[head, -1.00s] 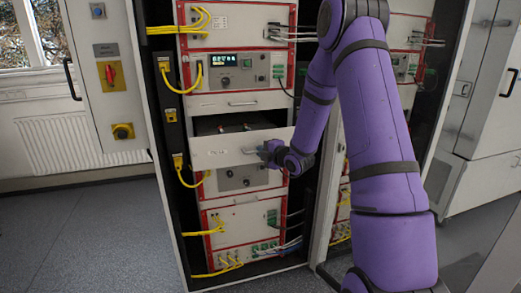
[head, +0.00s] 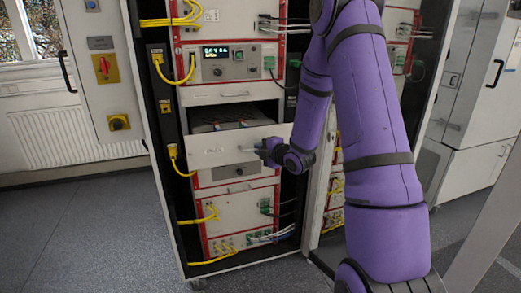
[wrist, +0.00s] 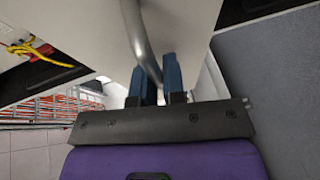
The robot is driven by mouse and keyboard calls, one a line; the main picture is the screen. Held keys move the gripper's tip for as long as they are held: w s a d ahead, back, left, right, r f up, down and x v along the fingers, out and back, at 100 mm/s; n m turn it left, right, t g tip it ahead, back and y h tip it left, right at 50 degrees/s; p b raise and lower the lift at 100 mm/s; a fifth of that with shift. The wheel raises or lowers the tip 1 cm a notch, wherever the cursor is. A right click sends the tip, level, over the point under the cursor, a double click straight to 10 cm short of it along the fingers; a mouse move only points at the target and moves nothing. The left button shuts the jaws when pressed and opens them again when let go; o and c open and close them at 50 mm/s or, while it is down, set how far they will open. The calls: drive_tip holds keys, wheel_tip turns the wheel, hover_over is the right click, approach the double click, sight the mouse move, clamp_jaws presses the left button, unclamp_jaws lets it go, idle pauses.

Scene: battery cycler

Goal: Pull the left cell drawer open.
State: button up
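The left cell drawer (head: 215,155) is a pale flat-fronted drawer in the left rack. It stands out from the rack, and its dark inside (head: 232,117) shows above the front. My gripper (head: 262,150) is at the right part of the drawer front, at its handle. In the wrist view the curved metal handle (wrist: 140,35) passes between the two blue fingers of my gripper (wrist: 156,65), which are closed on it. The fingertip contact is partly hidden by the bar.
A shut panel with a handle (head: 235,94) sits just above the open drawer. Yellow cables (head: 178,165) run down the rack's left side. A grey cabinet door with a red switch (head: 104,65) stands at left. Grey floor (head: 90,225) is clear at front left.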

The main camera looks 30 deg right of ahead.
drive_tip(key=o, duration=0.4)
drive_tip(key=v, duration=1.1)
drive_tip(key=shift+w, duration=0.1)
